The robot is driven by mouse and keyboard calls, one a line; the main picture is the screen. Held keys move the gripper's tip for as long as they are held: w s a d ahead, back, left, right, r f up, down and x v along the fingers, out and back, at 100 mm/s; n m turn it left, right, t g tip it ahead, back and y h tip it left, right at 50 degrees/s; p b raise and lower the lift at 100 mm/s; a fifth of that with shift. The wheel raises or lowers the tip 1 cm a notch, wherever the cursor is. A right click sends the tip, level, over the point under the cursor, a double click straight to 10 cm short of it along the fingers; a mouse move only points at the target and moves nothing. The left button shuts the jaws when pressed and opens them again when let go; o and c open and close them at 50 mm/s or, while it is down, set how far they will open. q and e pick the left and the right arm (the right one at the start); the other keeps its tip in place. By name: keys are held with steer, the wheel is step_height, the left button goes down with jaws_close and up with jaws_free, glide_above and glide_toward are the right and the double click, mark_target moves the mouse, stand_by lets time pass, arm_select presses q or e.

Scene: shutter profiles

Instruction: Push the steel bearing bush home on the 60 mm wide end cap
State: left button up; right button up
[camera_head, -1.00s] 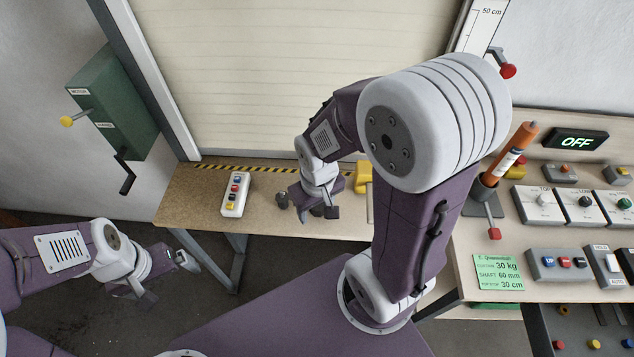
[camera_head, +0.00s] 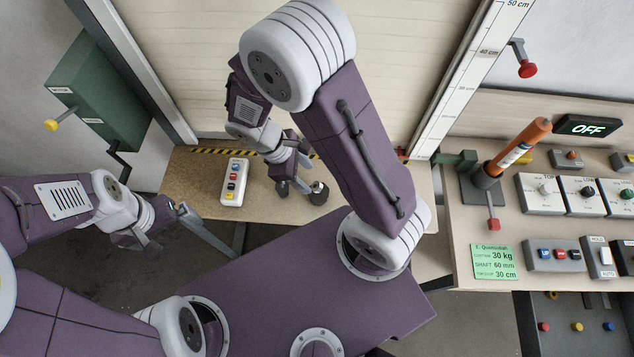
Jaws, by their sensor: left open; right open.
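My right gripper (camera_head: 299,188) is open over the wooden bench, its dark fingers pointing down. A small dark round piece with a greyish top (camera_head: 318,193) shows at its right finger; I cannot tell whether it is the end cap with the bush or part of the gripper. My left gripper (camera_head: 166,230) is open and empty, left of the bench and clear of it. I cannot make out the steel bearing bush or the 60 mm end cap for certain. My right arm hides the right part of the bench.
A white button box (camera_head: 235,182) stands on the bench (camera_head: 195,177) before the shutter curtain (camera_head: 205,75). A green motor box (camera_head: 95,85) hangs left. The right-hand panel holds an orange-handled lever (camera_head: 518,145), switches and a green card (camera_head: 493,262) reading shaft 60 mm.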

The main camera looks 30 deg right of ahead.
mark_target(316, 187)
steer(key=x, duration=0.5)
steer(key=shift+f, duration=0.2)
steer(key=shift+s+a, duration=0.1)
steer(key=shift+s, duration=0.05)
steer(key=shift+r, duration=0.1)
steer(key=c, duration=0.5)
steer(key=shift+s, duration=0.1)
steer(key=c, duration=0.5)
jaws_close()
